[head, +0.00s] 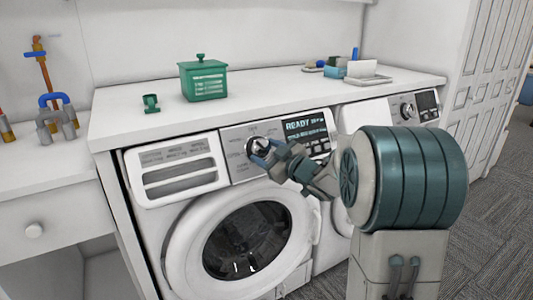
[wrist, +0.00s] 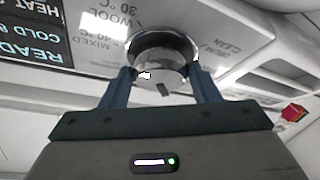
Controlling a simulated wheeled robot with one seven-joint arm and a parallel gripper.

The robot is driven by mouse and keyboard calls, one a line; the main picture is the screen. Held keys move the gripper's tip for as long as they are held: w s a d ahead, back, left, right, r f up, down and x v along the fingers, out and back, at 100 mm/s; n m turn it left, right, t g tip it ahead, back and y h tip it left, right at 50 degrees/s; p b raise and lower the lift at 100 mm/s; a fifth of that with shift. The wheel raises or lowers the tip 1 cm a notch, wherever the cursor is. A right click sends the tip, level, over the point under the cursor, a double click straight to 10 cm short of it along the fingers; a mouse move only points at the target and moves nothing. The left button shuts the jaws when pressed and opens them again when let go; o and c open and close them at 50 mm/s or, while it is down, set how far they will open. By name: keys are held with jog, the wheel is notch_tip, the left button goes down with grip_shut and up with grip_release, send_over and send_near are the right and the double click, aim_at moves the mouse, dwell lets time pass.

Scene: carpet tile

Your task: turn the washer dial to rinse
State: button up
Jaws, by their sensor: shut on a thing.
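The washer (head: 175,225) is a white front-loader under the counter, with a round glass door. Its silver dial (head: 259,146) is on the upper panel, left of a dark display (head: 306,130) reading "READY". My gripper (head: 268,156) is at the dial. In the wrist view, the blue fingers of my gripper (wrist: 162,88) are on either side of the round metal dial (wrist: 163,45), shut on it. Labels around the dial show, including "WOOL", "MIXED" and "CLEAN". I cannot read which one the dial points to, and no rinse label is legible.
A white counter (head: 270,100) runs above the washer, with a green box (head: 203,79), a small green cup (head: 151,103) and a tray (head: 368,80) on it. A second machine with its own dial (head: 407,110) stands to the right, partly behind my arm.

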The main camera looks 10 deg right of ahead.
jog(key=shift+n+g+y, duration=0.3)
jog(key=shift+n+g, duration=0.1)
jog(key=shift+n, duration=0.8)
jog(key=o, duration=1)
jog(key=shift+d, duration=0.1)
jog(key=p+v, duration=0.2)
jog(key=v, duration=1.1)
jog(key=shift+s+d+r, duration=0.1)
jog(key=shift+s+d, duration=0.15)
jog(key=shift+s, duration=0.05)
